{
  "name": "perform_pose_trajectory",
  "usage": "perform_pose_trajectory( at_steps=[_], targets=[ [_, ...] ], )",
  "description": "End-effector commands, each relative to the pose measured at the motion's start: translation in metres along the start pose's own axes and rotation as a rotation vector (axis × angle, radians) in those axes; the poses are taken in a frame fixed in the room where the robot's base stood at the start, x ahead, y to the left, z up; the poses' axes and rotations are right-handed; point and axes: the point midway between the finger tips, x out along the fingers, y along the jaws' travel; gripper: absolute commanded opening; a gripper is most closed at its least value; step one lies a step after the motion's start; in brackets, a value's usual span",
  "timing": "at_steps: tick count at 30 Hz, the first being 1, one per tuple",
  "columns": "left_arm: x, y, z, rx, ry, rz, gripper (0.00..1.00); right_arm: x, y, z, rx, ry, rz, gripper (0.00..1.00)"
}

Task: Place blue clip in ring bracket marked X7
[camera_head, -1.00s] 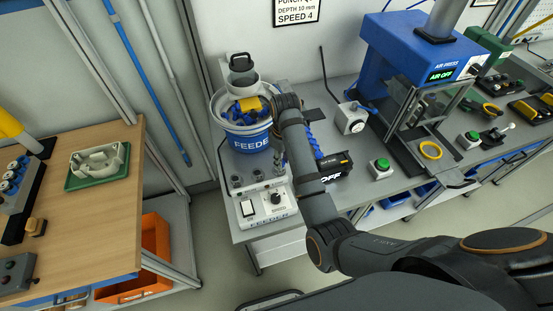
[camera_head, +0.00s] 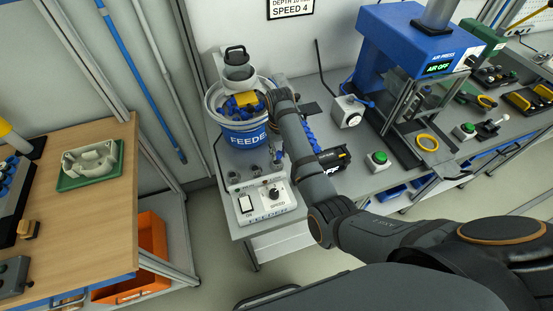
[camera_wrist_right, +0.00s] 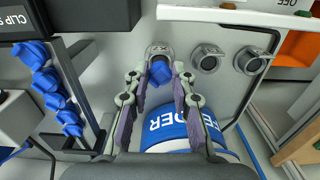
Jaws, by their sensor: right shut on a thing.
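My right gripper (camera_wrist_right: 158,88) is shut on a blue clip (camera_wrist_right: 160,73), which shows between the fingertips in the right wrist view. The clip is at the ring bracket marked X7 (camera_wrist_right: 158,50), overlapping its lower part; I cannot tell whether it is seated in the ring. Two more ring brackets stand beside it, one in the middle (camera_wrist_right: 207,59) and one farther right (camera_wrist_right: 251,61). In the head view the right gripper is mostly hidden by my arm beside the feeder. My left gripper is not in view.
The feeder bowl (camera_head: 243,138) holds blue clips and a yellow piece. A row of blue clips (camera_wrist_right: 54,90) stands close to the left of the gripper in the wrist view. The feeder control box (camera_head: 265,203) is in front. The blue air press (camera_head: 425,45) stands right.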

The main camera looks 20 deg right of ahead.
Motion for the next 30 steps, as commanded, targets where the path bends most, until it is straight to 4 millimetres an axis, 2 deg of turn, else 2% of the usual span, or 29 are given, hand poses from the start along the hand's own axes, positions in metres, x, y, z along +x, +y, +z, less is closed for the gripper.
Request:
perform_pose_trajectory(
  at_steps=[3,6,11,18,29,30],
  targets=[
    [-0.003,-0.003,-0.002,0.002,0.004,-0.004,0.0,0.014,0.0,-0.014,0.001,-0.001,0.001,0.12],
    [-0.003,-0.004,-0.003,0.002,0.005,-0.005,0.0,0.021,-0.001,-0.019,0.0,0.0,0.001,0.12],
    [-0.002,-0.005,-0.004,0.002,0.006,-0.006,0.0,0.025,-0.001,-0.021,0.0,0.001,0.0,0.12],
    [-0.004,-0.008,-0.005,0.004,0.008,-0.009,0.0,0.056,-0.001,-0.023,0.0,-0.001,0.0,0.12],
    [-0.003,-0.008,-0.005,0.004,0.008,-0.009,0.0,0.062,-0.001,-0.023,0.0,0.0,0.0,0.12],
    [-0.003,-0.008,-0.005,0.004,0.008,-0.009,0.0,0.061,-0.001,-0.023,0.0,0.001,0.0,0.29]
  ],
)
